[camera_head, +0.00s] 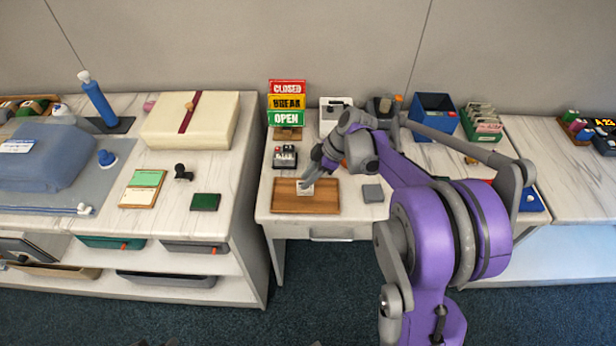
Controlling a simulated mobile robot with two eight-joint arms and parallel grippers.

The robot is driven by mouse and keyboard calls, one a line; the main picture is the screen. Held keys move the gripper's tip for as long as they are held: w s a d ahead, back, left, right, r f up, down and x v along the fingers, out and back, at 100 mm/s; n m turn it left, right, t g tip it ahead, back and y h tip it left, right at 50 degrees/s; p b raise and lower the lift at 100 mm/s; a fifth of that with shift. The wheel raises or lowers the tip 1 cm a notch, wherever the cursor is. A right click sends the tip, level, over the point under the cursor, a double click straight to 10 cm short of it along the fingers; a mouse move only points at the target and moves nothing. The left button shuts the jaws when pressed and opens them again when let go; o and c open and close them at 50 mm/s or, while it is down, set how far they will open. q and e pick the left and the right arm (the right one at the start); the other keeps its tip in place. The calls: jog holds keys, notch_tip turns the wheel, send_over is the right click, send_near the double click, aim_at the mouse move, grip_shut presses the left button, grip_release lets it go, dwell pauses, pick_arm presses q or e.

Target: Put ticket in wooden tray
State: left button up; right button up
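The wooden tray (290,203) lies near the front of the middle table. A small whitish ticket (305,188) shows over the tray's right half, right at my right gripper's tips. My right gripper (308,182) points down at it from above; I cannot tell whether its fingers still hold the ticket or whether the ticket rests on the tray. The fingers are small and partly hidden. My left gripper is not in view.
Closed/break/open signs (287,103) stand behind the tray, with a small stamp-like device (285,156) between. A grey pad (373,193) lies right of the tray. A blue bin (434,115) stands at the back. The left counter holds a cream box (215,120).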

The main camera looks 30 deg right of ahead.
jog(key=shift+r, duration=0.25)
jog(key=p+v, duration=0.1)
jog(key=v, duration=1)
jog(key=s+a+f+m+h, duration=0.1)
jog(key=s+a+f+m, duration=0.1)
jog(key=s+a+m, duration=0.2)
jog(key=s+a+f+m+t+h, duration=0.1)
jog(key=s+a+f+m+h, duration=0.1)
jog(key=s+a, duration=0.4)
jog(key=s+a+f+m+t+h, duration=0.1)
jog(key=s+a+f+m, duration=0.3)
jog(key=s, duration=0.6)
jog(key=shift+a+m+h, duration=0.6)
jog(key=shift+a+m, duration=0.3)
jog(key=shift+a, duration=0.1)
